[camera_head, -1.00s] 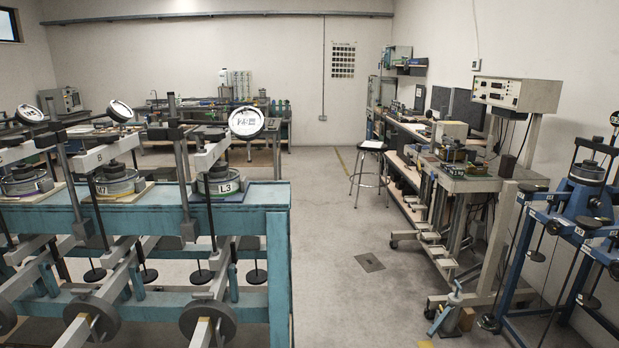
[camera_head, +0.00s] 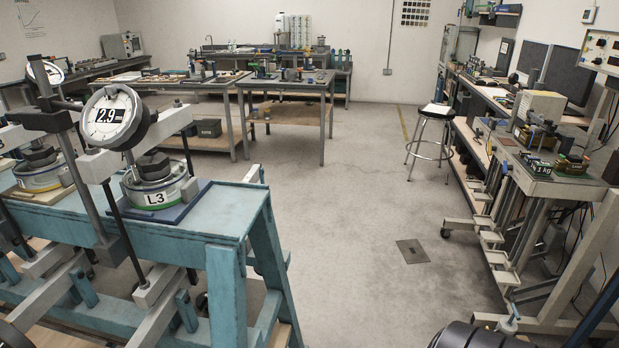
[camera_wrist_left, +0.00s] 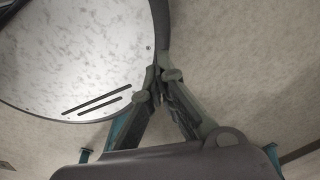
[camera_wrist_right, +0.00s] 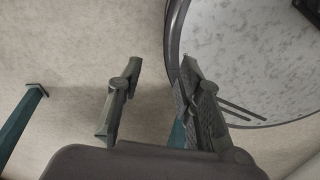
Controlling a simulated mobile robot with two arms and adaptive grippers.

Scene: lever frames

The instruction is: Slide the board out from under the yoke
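A round pot labelled L3 (camera_head: 155,196) stands on a thin dark blue board (camera_head: 199,194) on the teal bench (camera_head: 215,218). A dark crossbar on upright rods, which looks like the yoke (camera_head: 42,120), stands above and to the left. A dial reading 2.9 (camera_head: 112,116) hides part of it. Whether the blue board is the task's board, I cannot tell. My left gripper (camera_wrist_left: 161,74) has its fingertips together with nothing seen between them. My right gripper (camera_wrist_right: 158,68) is open and empty.
Similar pots and a second dial (camera_head: 45,72) stand farther left. White levers and rods stick out at the bench's front. A stool (camera_head: 430,140), a side bench and an instrument cart (camera_head: 550,180) stand right.

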